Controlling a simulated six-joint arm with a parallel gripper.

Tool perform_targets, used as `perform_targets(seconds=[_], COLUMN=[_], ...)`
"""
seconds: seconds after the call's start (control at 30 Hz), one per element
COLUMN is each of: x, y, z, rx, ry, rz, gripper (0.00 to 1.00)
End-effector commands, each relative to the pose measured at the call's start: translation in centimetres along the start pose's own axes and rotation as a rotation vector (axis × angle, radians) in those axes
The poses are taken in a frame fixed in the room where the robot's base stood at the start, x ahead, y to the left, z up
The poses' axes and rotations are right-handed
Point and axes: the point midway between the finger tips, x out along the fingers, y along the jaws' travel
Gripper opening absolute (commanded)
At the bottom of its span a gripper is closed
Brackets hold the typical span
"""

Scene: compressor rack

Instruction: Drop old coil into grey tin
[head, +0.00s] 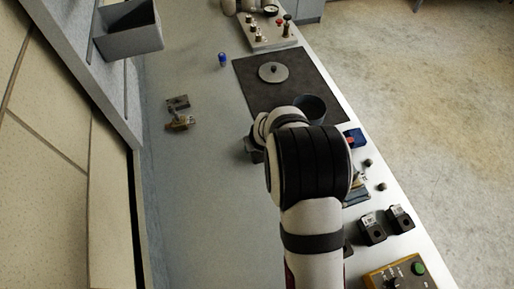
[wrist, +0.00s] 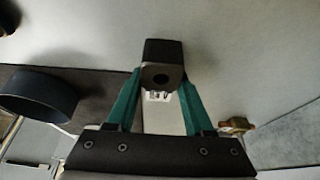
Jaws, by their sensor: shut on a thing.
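My gripper (wrist: 161,84) shows in the wrist view with its two green fingers shut on a black block-shaped coil (wrist: 163,52). The coil has a round hole and a pale connector with metal pins on its near side. The coil appears to be held above the grey bench. The round dark grey tin (wrist: 38,98) is to the left of the gripper in the wrist view, apart from the coil. In the head view the tin (head: 311,108) stands open on the dark mat, partly hidden by my arm.
A round lid with a knob (head: 272,72) lies on the dark mat (head: 248,85). Two black coils (head: 373,229) sit at the right edge, near a control box (head: 397,275). A brass valve part (head: 180,122) and a blue cap (head: 222,60) are on the bench.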

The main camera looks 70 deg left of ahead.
Motion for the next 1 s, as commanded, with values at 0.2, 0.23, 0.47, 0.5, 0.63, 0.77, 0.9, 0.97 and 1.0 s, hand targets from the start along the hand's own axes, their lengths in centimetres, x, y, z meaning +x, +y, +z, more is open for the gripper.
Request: perform_targets(seconds=[0.2, 0.23, 0.47, 0.5, 0.63, 0.77, 0.9, 0.97, 1.0], x=[0.0, 0.0, -0.1, -0.1, -1.0, -3.0, -5.6, -6.7, -7.5], y=[0.0, 0.0, 0.0, 0.0, 0.0, 0.0, 1.7, 2.8, 3.5], z=[0.0, 0.0, -0.1, -0.1, -0.5, -1.4, -0.9, -0.3, 0.1], rx=[0.000, 0.000, 0.000, 0.000, 0.000, 0.000, 0.005, 0.005, 0.005], ry=[0.000, 0.000, 0.001, 0.001, 0.003, 0.004, 0.003, 0.003, 0.003], rz=[0.000, 0.000, 0.000, 0.000, 0.001, 0.000, 0.002, 0.002, 0.002], gripper=[0.00, 0.00, 0.00, 0.00, 0.00, 0.00, 0.00, 0.00, 0.00])
